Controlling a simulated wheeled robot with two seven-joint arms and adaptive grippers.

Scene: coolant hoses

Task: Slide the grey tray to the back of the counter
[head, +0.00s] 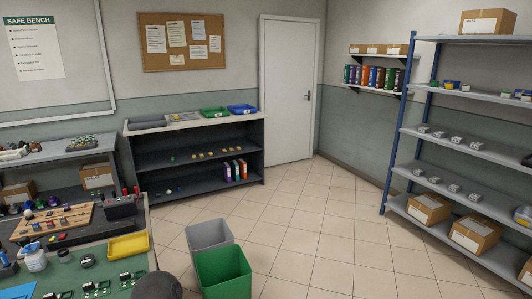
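A grey tray (183,117) lies on top of a dark open-shelved counter (258,128) against the back wall. It sits to the left of a green tray (214,113) and a blue tray (242,109). It is small and far off, so its exact distance from the counter's back edge is hard to tell. Neither of my grippers shows in the head view. A dark rounded shape at the bottom edge may be part of my own body.
A grey bin (208,234) and a green bin (223,270) stand on the floor in front of me. A cluttered green workbench with a yellow tray (128,246) is at left. A blue-posted shelf rack (405,125) stands at right. The tiled floor between is clear.

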